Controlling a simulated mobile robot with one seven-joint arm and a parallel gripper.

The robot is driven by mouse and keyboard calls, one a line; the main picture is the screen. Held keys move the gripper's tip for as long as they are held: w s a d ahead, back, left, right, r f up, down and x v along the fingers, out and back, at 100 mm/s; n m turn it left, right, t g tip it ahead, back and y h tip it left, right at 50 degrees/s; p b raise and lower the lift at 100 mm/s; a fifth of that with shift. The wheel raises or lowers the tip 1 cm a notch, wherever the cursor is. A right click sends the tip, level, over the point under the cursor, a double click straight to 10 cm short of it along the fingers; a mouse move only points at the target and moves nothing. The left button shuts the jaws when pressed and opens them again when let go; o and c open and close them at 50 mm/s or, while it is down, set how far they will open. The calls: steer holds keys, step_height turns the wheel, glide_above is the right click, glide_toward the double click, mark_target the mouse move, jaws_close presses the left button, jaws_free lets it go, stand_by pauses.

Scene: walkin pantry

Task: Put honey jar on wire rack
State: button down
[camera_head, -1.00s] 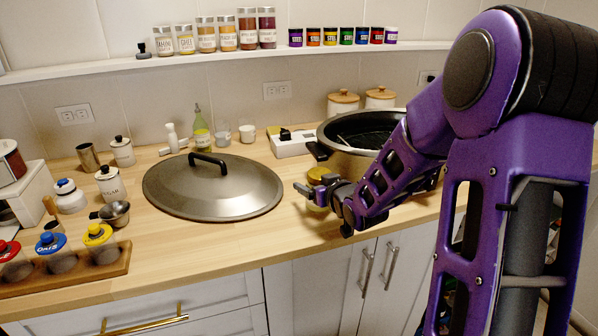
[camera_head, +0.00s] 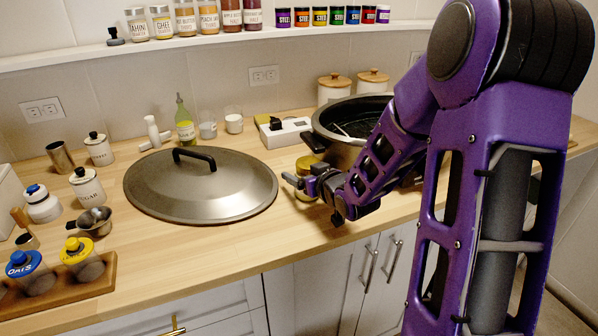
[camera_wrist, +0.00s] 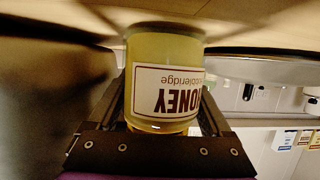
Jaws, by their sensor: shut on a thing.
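The honey jar, a pale yellow jar with a white label, fills the middle of the wrist view (camera_wrist: 165,55), its lettering upside down in the picture. My gripper (camera_wrist: 165,115) is shut on it, one finger at each side. In the head view the jar's gold lid (camera_head: 309,163) shows at my gripper (camera_head: 302,184), just left of the big dark pot (camera_head: 325,148), near the counter's front. I cannot tell whether the jar touches the counter. A dark wire rack (camera_head: 362,122) appears inside the pot, partly hidden by my arm.
A large domed metal lid (camera_head: 215,185) lies on the counter left of the jar. A white device (camera_head: 285,134), glasses and a green bottle (camera_head: 185,125) stand behind. Canisters and a wooden jar holder are at the left. Bare counter lies in front of my gripper.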

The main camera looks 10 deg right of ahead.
steer(key=shift+f, duration=0.15)
jaws_free()
